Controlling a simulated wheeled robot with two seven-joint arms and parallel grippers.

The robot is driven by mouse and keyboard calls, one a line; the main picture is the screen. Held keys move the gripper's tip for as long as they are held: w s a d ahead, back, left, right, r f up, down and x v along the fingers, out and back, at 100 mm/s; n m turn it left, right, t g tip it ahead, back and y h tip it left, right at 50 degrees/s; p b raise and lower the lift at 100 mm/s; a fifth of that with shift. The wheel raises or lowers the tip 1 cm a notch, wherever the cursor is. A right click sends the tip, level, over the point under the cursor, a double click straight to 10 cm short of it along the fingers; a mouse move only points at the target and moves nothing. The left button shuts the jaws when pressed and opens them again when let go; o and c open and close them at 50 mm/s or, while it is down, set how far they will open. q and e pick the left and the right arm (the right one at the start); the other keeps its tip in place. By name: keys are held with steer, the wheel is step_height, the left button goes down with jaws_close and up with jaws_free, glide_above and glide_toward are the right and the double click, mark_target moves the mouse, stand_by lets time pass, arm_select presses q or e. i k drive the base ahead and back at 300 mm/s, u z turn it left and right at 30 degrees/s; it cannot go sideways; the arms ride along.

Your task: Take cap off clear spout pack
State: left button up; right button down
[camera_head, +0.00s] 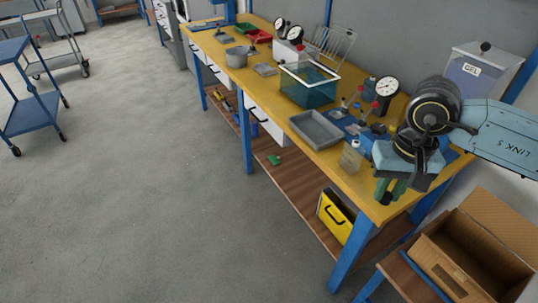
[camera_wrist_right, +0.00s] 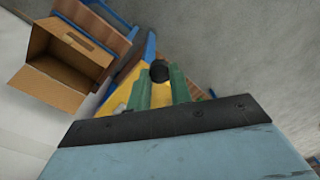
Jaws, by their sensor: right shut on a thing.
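My right gripper (camera_head: 388,190) is over the near right end of the yellow bench. Its green fingers are shut on a small black round cap (camera_head: 386,199), which shows at the fingertips. In the right wrist view the black cap (camera_wrist_right: 159,71) sits between the ends of the green fingers (camera_wrist_right: 160,85). A small clear, pale pack (camera_head: 351,158) stands on the bench to the left of the gripper, apart from it. Its top is too small to make out. My left gripper is not in view.
The yellow bench (camera_head: 378,211) holds a grey tray (camera_head: 316,129), a teal clear tank (camera_head: 308,86), dial gauges (camera_head: 387,87) and small bottles. An open cardboard box (camera_head: 450,268) stands at the lower right.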

mark_target(352, 153)
steer(key=z, duration=0.6)
steer(key=k, duration=0.2)
steer(key=u, duration=1.55)
steer(key=i, duration=1.65)
steer(key=z, duration=1.35)
steer(key=i, duration=0.9)
steer(key=z, duration=0.9)
